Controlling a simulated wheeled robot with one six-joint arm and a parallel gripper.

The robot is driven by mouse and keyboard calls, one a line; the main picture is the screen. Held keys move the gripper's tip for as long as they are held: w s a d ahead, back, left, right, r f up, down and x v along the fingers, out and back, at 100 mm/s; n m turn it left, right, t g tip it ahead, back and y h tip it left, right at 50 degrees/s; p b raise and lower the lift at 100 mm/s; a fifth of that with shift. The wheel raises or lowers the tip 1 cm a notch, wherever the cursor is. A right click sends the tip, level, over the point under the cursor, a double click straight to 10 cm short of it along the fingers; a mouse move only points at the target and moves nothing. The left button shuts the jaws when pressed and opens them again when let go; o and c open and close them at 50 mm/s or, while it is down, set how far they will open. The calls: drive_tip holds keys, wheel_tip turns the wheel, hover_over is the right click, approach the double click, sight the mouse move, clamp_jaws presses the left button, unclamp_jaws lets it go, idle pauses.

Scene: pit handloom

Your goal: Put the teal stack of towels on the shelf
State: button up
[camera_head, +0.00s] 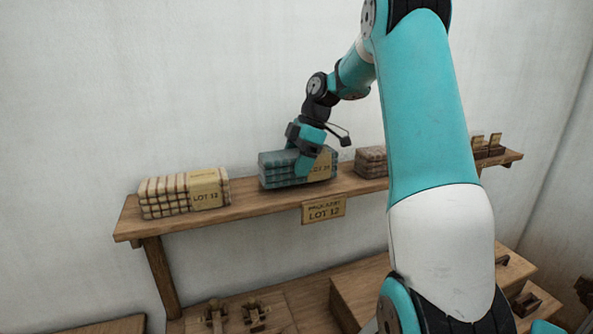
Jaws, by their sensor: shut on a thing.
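The teal stack of towels (285,176) is at the middle of the wooden shelf (255,214), with a paper label band around its right part. It looks level, and its underside is at or very near the shelf board; I cannot tell if it bears fully on it. My gripper (305,163) comes down from above and is shut on the teal stack near the label. One finger shows on the front face; the other is hidden behind the stack.
A cream checked towel stack (184,193) lies on the shelf to the left, with a gap between. A brown stack (372,162) stands to the right, partly behind my arm. A lot sign (323,209) hangs on the shelf's front edge. Wooden tools (240,315) lie below.

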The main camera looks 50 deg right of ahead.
drive_tip(key=shift+f, duration=1.1)
drive_tip(key=shift+f, duration=0.15)
drive_tip(key=o, duration=1)
drive_tip(key=shift+c, duration=0.2)
drive_tip(key=p+v, duration=0.2)
drive_tip(key=v, duration=1)
drive_tip(key=shift+r, duration=0.2)
drive_tip(key=w+a+r+m, duration=0.1)
drive_tip(key=a+r, duration=0.1)
drive_tip(key=a, duration=1.3)
drive_tip(key=s+a+f+m+g, duration=0.1)
drive_tip(key=s+a, duration=0.2)
drive_tip(key=a, duration=0.5)
drive_tip(key=s+a+m, duration=0.1)
drive_tip(key=s+a, duration=0.2)
drive_tip(key=a, duration=0.5)
drive_tip(key=s+a+f+m, duration=0.1)
drive_tip(key=s+a, duration=0.3)
drive_tip(key=s, duration=0.4)
drive_tip(key=s+a+f+m+g, duration=0.1)
drive_tip(key=s+a+f, duration=0.3)
drive_tip(key=s, duration=0.5)
drive_tip(key=shift+a+f+m, duration=0.25)
drive_tip(key=shift+f+m, duration=0.1)
drive_tip(key=shift+m, duration=0.05)
